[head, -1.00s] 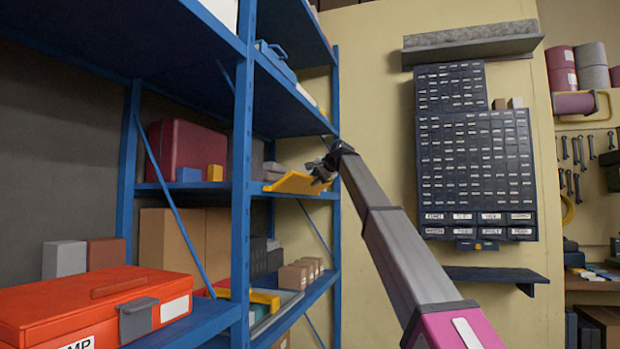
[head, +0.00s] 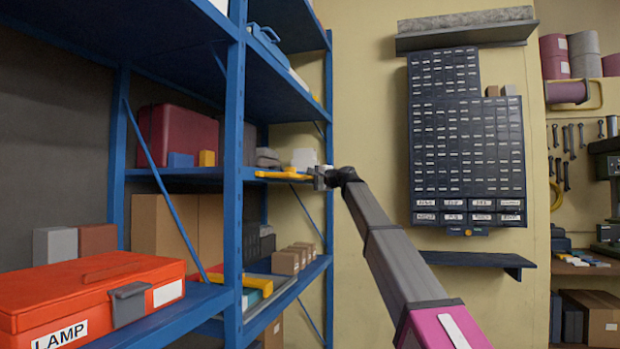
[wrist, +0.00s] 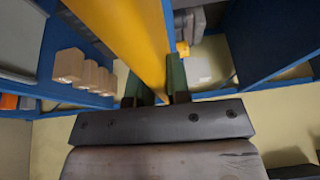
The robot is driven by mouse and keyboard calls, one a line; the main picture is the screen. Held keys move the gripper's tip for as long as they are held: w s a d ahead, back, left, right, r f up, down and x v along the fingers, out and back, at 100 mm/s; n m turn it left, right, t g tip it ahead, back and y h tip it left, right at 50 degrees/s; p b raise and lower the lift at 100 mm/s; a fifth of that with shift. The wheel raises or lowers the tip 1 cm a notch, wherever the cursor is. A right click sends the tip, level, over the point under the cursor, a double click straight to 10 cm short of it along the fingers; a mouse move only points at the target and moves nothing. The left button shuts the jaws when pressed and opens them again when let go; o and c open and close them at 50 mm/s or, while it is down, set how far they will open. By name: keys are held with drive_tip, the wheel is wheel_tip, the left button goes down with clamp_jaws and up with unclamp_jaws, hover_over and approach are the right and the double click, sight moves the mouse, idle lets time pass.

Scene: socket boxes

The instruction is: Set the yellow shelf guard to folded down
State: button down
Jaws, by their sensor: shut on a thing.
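The yellow shelf guard (head: 284,175) is at the middle shelf of the blue rack in the head view. It shows as a thin, nearly level strip, close to edge-on. My gripper (head: 322,178) is at its right end, at the end of my outstretched arm. In the wrist view the guard (wrist: 128,38) is a long yellow bar running up from between the green fingers of my gripper (wrist: 158,92). The fingers are shut on it. The guard's hinge is not clear to see.
The blue rack (head: 232,160) stands at left. A red toolbox labelled LAMP (head: 95,290) is on its lower shelf. Another yellow bar (head: 225,283) and small brown boxes (head: 288,262) are on a lower shelf. A dark drawer cabinet (head: 465,145) hangs at right.

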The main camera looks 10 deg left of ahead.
drive_tip(key=shift+f, duration=0.1)
idle(0.3)
drive_tip(key=c, duration=1.1)
unclamp_jaws()
drive_tip(key=shift+s, duration=0.1)
drive_tip(key=v, duration=1)
drive_tip(key=shift+s+d, duration=0.1)
drive_tip(key=shift+d, duration=0.25)
